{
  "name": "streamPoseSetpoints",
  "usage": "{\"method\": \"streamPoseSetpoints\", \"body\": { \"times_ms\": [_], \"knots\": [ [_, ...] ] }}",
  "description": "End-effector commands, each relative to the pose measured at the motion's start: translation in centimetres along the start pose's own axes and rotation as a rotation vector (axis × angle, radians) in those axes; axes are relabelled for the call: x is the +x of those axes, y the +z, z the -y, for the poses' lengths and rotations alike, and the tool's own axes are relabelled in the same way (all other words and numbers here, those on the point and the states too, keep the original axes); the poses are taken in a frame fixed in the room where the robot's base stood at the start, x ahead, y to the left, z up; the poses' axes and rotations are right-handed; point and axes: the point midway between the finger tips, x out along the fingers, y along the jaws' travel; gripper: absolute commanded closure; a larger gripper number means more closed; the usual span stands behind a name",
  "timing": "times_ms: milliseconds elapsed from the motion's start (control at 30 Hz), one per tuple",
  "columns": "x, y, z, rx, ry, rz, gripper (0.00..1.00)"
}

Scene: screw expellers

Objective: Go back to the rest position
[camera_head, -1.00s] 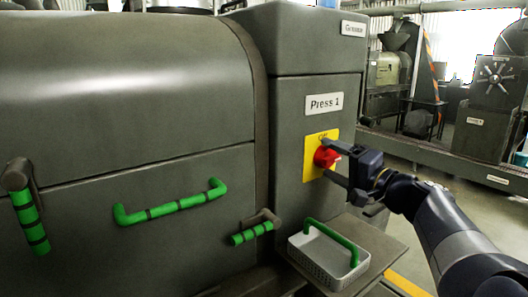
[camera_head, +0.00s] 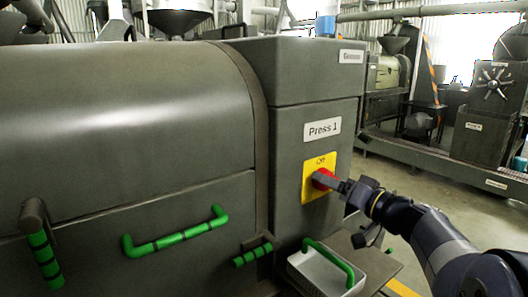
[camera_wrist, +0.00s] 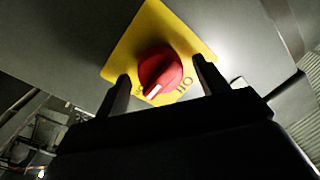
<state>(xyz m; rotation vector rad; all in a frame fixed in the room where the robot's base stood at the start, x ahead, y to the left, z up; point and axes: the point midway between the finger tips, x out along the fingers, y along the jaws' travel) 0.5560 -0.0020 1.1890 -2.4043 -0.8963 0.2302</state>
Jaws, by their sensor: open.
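A red rotary knob (camera_head: 318,179) sits on a yellow plate (camera_head: 310,193) on the grey Press 1 housing. The plate reads "Off" above the knob in the head view. In the wrist view the knob (camera_wrist: 160,72) shows a white pointer mark, and the yellow plate (camera_wrist: 152,24) is tilted. My gripper (camera_head: 330,182) is at the knob, seen nearly edge-on. In the wrist view my gripper (camera_wrist: 160,69) is open, one finger on each side of the knob. I cannot tell whether the fingers touch it.
A perforated tray (camera_head: 318,277) with a green handle sits below the knob on a small shelf (camera_head: 378,268). Green handles (camera_head: 178,238) stick out from the press front. Another machine (camera_head: 482,130) stands at the back right. Open floor lies between.

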Motion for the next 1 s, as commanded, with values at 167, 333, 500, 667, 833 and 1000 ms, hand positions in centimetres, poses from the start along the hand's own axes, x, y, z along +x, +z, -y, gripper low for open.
{"method": "streamPoseSetpoints", "body": {
  "times_ms": [167, 333, 500, 667, 833, 1000],
  "knots": [
    [0.02, -0.39, 0.2, -0.102, 0.003, 0.009, 0.31],
    [0.01, -0.43, 0.26, -0.2, 0.004, 0.018, 0.31],
    [0.01, -0.39, 0.23, -0.289, 0.005, 0.025, 0.31],
    [0.02, -0.33, 0.15, -0.352, 0.006, 0.029, 0.31],
    [0.02, -0.15, 0.03, -0.387, 0.006, 0.033, 0.31],
    [0.02, -0.06, -0.03, -0.395, 0.006, 0.033, 0.31]
  ]
}}
